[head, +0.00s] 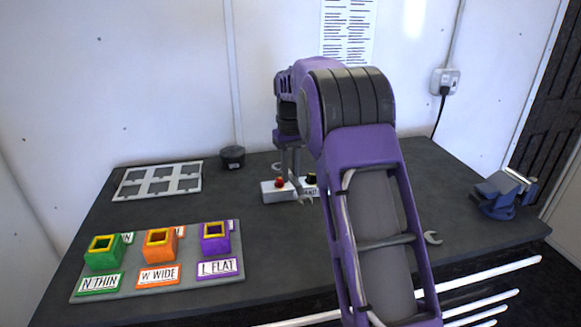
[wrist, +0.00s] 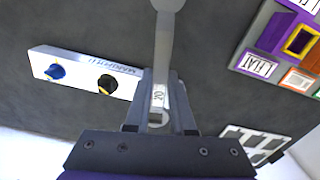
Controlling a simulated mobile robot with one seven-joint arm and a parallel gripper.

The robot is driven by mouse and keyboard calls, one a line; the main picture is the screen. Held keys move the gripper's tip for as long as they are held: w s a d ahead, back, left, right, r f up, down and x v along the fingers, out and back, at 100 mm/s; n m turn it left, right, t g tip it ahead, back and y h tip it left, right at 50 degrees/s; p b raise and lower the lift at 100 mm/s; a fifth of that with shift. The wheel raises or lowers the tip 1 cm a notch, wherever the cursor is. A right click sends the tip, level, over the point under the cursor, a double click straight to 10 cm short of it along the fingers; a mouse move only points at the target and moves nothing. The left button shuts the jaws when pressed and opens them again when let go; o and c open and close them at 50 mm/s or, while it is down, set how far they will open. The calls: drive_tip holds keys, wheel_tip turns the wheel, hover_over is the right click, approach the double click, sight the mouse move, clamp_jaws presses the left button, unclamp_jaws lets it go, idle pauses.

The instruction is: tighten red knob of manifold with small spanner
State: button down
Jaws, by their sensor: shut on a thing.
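The manifold is a low white block (head: 270,194) on the dark bench. Its red knob (head: 279,182) shows at its left end in the head view, and a black knob (head: 311,178) is farther right. In the wrist view the manifold (wrist: 80,74) shows a blue knob (wrist: 55,71) and a black-and-yellow knob (wrist: 107,84); the red knob is hidden there. My gripper (wrist: 159,104) is shut on the spanner (wrist: 163,45), whose shaft runs to the top edge. In the head view my gripper (head: 291,178) is over the manifold, close to the red knob. Contact cannot be told.
Another spanner end (head: 433,238) shows on the bench at right, partly behind my arm. A tray (head: 190,287) with green, orange and purple sockets is front left. A grey slotted frame (head: 158,181), a black round pot (head: 232,157) and a blue vise-like device (head: 497,197) stand around.

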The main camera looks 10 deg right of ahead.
drive_tip(key=shift+f+b, duration=0.55)
drive_tip(key=shift+f, duration=2.05)
drive_tip(key=shift+s+a+m+b, duration=0.1)
drive_tip(key=shift+a+m+b, duration=0.45)
drive_tip(key=shift+a+m, duration=0.35)
drive_tip(key=a+m, duration=0.1)
drive_tip(key=m, duration=0.2)
drive_tip(key=a+m+b, duration=0.1)
drive_tip(key=shift+w+a, duration=0.3)
drive_tip(key=shift+a, duration=0.05)
drive_tip(key=shift+a+r+m+p, duration=0.2)
drive_tip(key=shift+m+p, duration=0.1)
drive_tip(key=shift+m, duration=0.2)
drive_tip(key=a+m+p, duration=0.1)
drive_tip(key=w+m+p, duration=0.1)
drive_tip(key=m+p, duration=0.1)
drive_tip(key=shift+w+a, duration=0.15)
drive_tip(key=shift+a, duration=0.25)
drive_tip(key=shift+w+a+f+m, duration=0.15)
drive_tip(key=shift+w+a+m, duration=0.05)
drive_tip(key=shift+m, duration=0.2)
drive_tip(key=m, duration=0.1)
drive_tip(key=w+a+m, duration=0.1)
drive_tip(key=shift+w+a+m, duration=0.15)
drive_tip(key=shift+w+m, duration=0.1)
drive_tip(key=shift+m, duration=0.15)
drive_tip(key=shift+s+d+n, duration=0.4)
drive_tip(key=shift+s+n, duration=0.15)
drive_tip(key=shift+n, duration=0.25)
drive_tip(key=shift+r, duration=2.9)
